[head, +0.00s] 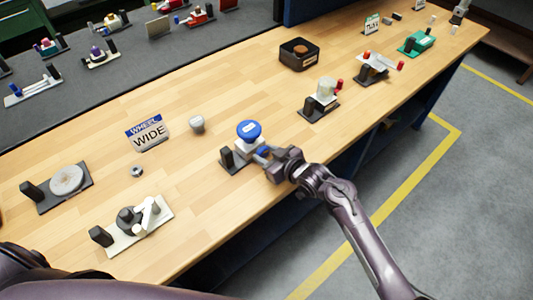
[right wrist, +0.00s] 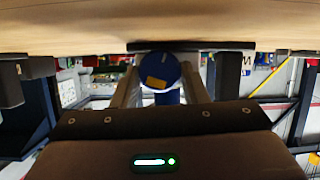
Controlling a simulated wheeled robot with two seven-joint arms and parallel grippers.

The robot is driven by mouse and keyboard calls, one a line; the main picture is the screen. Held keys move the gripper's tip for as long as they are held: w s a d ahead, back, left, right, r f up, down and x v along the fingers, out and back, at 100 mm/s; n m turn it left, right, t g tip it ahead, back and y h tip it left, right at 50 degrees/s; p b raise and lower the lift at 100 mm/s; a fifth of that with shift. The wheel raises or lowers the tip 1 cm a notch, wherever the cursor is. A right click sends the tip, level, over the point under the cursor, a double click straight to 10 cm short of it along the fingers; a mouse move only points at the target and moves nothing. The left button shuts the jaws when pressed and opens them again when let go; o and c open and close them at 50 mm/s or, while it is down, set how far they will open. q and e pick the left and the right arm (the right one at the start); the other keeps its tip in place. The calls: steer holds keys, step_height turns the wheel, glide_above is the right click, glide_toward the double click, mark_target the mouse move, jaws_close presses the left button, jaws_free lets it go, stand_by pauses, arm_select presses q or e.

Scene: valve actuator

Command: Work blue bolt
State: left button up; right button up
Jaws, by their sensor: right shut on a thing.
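The valve actuator (head: 237,158) stands near the front edge of the wooden bench, with a dark base, a pale body and a large blue round cap (head: 249,130) on top. The blue bolt (head: 263,152) shows as a small blue part on its right side, mostly hidden by my right gripper (head: 266,158). My right gripper reaches in from the right and is shut on it. In the right wrist view a blue round piece with an orange mark (right wrist: 160,70) sits between the two fingers. My left gripper is not in view.
A "WHEEL WIDE" sign (head: 148,133) and a small grey knob (head: 197,124) stand left of the actuator. A device with a clear top (head: 325,92) stands to its right, and a dark open box (head: 299,54) is behind. Bare wood lies between them.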

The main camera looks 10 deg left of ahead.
steer(key=shift+w+d+f+m+g+y, duration=0.1)
steer(key=shift+m+g+y, duration=0.45)
steer(key=shift+m, duration=0.5)
steer(key=shift+w+d+m+g+y, duration=0.1)
steer(key=shift+m+g+y, duration=0.25)
steer(key=shift+m+g, duration=0.5)
steer(key=o, duration=1)
steer(key=shift+b, duration=0.3)
steer(key=v, duration=0.7)
steer(key=shift+s+d+b, duration=0.2)
steer(key=shift+d+b, duration=0.1)
steer(key=shift+b, duration=0.05)
